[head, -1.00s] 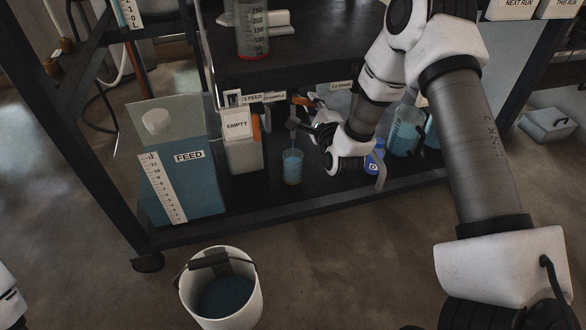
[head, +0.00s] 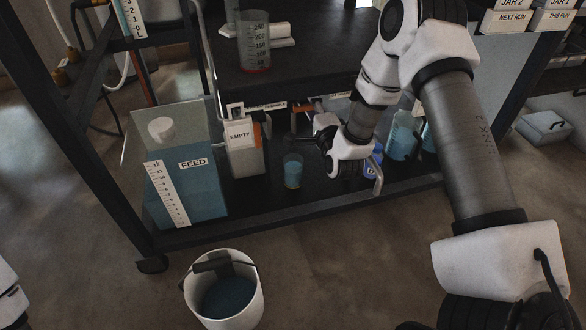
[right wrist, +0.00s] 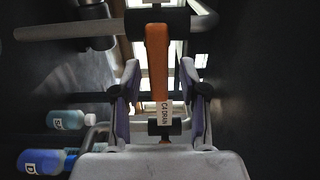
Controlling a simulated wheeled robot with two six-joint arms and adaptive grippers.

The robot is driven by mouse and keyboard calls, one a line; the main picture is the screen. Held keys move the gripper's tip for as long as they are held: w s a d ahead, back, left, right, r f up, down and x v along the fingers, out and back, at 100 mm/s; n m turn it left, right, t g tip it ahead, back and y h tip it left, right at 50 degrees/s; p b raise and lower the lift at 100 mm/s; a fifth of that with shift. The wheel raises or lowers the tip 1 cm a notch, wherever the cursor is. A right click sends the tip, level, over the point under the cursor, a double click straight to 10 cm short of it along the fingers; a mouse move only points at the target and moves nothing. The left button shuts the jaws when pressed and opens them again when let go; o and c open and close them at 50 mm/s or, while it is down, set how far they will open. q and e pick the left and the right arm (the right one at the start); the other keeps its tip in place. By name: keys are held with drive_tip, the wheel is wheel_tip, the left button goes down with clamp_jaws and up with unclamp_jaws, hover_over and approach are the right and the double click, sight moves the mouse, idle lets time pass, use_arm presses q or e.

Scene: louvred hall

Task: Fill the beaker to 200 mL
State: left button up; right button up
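A graduated beaker (head: 254,45) with a red base and marks up to 250 stands on the upper shelf. A small clear cup (head: 293,172) holding blue liquid stands on the lower shelf, left of my right gripper (head: 325,143); its scale is too small to read. In the right wrist view, an orange lever (right wrist: 157,60) tagged C4 DRAIN (right wrist: 165,114) lies between the fingers of my right gripper (right wrist: 160,88). The fingers are apart, with gaps on both sides of the lever. My left gripper is not in view.
A FEED tank (head: 185,190) and a box marked EMPTY (head: 242,155) stand left of the cup. Blue-filled bottles (head: 403,135) stand right of my gripper. A bucket (head: 252,310) of blue liquid is on the floor, with clear floor to its right.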

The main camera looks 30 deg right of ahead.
drive_tip(key=v, duration=0.7)
idle(0.3)
drive_tip(key=shift+d, duration=0.1)
drive_tip(key=v, duration=0.7)
drive_tip(key=shift+s, duration=0.25)
